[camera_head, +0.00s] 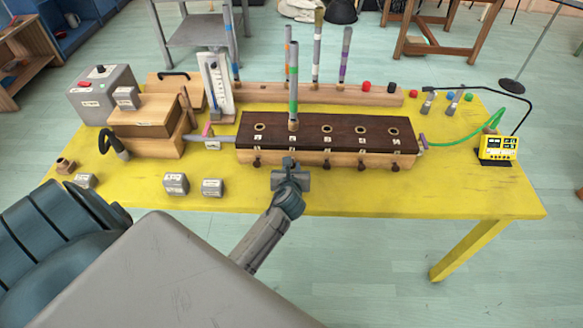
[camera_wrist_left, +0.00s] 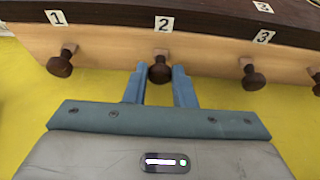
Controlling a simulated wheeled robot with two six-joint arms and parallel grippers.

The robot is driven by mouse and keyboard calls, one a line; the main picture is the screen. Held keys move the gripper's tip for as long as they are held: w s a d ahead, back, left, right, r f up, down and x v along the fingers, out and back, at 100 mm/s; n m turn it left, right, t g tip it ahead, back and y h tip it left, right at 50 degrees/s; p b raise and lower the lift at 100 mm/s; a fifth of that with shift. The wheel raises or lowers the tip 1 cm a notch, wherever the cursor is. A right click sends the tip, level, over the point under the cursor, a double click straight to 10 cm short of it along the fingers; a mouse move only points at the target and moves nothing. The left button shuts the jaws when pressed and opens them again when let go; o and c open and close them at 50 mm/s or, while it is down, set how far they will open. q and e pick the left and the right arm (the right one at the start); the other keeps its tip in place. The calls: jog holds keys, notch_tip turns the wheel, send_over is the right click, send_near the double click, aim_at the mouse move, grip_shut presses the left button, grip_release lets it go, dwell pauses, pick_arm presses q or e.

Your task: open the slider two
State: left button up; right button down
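A long box with a dark top (camera_head: 345,130) stands on the yellow table. Its pale front has several dark round knobs in a row below numbered holes. Knob two (camera_wrist_left: 160,70) is under label 2 in the left wrist view, and the slider front around it looks flush. My left gripper (camera_head: 287,165) is in front of the box at this knob. In the wrist view its blue fingers (camera_wrist_left: 159,75) stand on both sides of knob two, very close. I cannot tell whether they touch it. My right gripper is not in view.
Knob one (camera_wrist_left: 60,65) and knob three (camera_wrist_left: 253,78) flank the gripper. A green-striped tube (camera_head: 293,85) stands upright at hole two. Small grey blocks (camera_head: 176,183) lie to the left. A yellow meter (camera_head: 497,148) stands right. The front right table is clear.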

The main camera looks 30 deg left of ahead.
pick_arm(q)
grip_shut()
jog(key=shift+s+d+r+p, duration=0.15)
jog(key=shift+s+d+p, duration=0.5)
jog(key=shift+s+p, duration=0.35)
jog(key=shift+s+d, duration=0.15)
jog(key=shift+s, duration=0.1)
jog(key=o, duration=0.6)
grip_release()
